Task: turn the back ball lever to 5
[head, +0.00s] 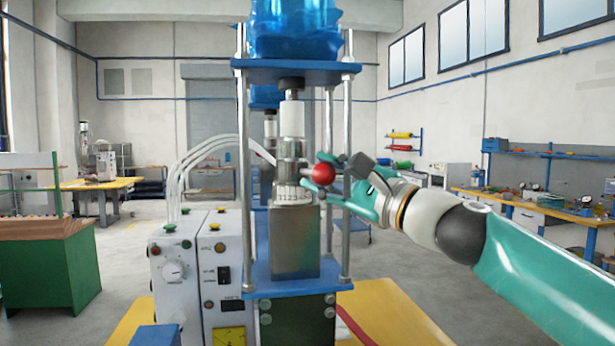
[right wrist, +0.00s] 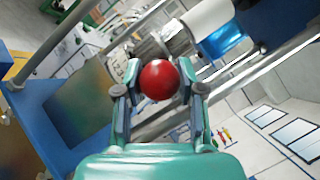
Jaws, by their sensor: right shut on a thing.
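The red ball (head: 322,173) of the lever sits at the right of the metal cylinder with the numbered scale (head: 294,190), in the near welding machine. My right gripper (head: 332,176) comes in from the right and is shut on the red ball. In the right wrist view the red ball (right wrist: 159,80) lies between the two fingers of my right gripper (right wrist: 158,88). The lever's rod is mostly hidden behind the ball and fingers. The scale numbers are too small to read surely. My left gripper is not in view.
Upright metal posts (head: 346,150) stand close around the cylinder, by my right gripper. A blue plate (head: 297,68) is above and another (head: 297,277) below. White control boxes (head: 200,270) with hoses stand at the left. A similar machine stands behind.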

